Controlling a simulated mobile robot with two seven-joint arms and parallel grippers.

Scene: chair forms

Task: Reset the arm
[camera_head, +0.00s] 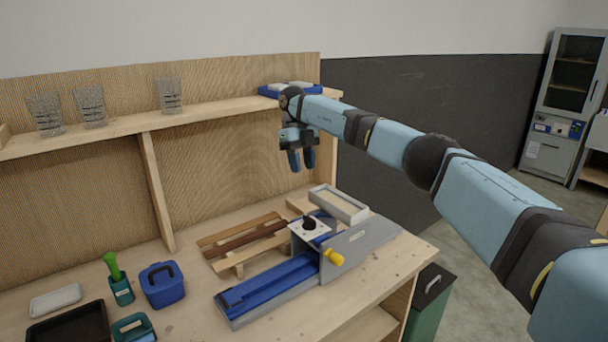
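My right arm reaches in from the right side of the head view. Its gripper (302,160) hangs fingers down above the back of the workbench (190,320), in front of the wooden back panel. A gap shows between its two blue fingers, and nothing is seen between them. It is above and apart from the blue and grey fixture (275,284) on the bench. My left arm and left gripper do not show.
The bench holds wooden strips (243,236), a pale box (340,203), a blue bin (162,284) and a black tray (70,328).

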